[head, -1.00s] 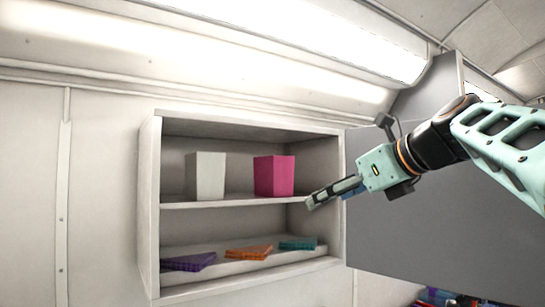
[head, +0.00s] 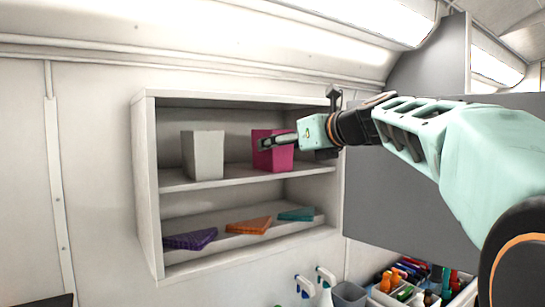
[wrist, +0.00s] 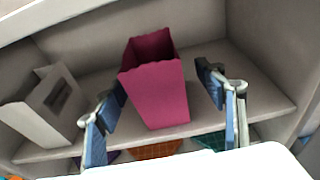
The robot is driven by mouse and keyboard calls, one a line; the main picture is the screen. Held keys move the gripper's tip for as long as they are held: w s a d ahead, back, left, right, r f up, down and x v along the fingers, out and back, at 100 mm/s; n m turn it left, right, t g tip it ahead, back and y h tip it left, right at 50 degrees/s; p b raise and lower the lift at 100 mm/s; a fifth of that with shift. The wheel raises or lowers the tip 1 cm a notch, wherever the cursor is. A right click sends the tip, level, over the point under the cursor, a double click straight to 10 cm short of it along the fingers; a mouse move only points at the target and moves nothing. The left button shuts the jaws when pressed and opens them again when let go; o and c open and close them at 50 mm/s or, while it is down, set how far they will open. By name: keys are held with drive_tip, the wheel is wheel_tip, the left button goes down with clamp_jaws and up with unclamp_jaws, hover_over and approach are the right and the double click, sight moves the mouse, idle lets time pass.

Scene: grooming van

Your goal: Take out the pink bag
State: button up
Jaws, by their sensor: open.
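The pink bag (head: 281,157) stands upright on the upper shelf of an open wall cabinet, toward its right side. In the wrist view the pink bag (wrist: 158,92) has an open, scalloped top and sits between the two spread blue-padded fingers. My gripper (head: 267,143) is in front of the bag in the head view and hides part of it.
A white bag (head: 203,155) stands left on the same shelf (head: 235,178). Folded purple (head: 190,239), orange (head: 248,226) and teal (head: 297,214) cloths lie on the lower shelf. A grey cabinet door (head: 385,200) is open at right. Bottles and a bin (head: 349,294) are below.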

drive_tip(key=x, duration=0.4)
drive_tip(key=shift+a+p, duration=0.2)
drive_tip(key=shift+p, duration=0.15)
drive_tip(key=c, duration=1.2)
drive_tip(key=shift+c, duration=0.2)
drive_tip(key=shift+r, duration=0.15)
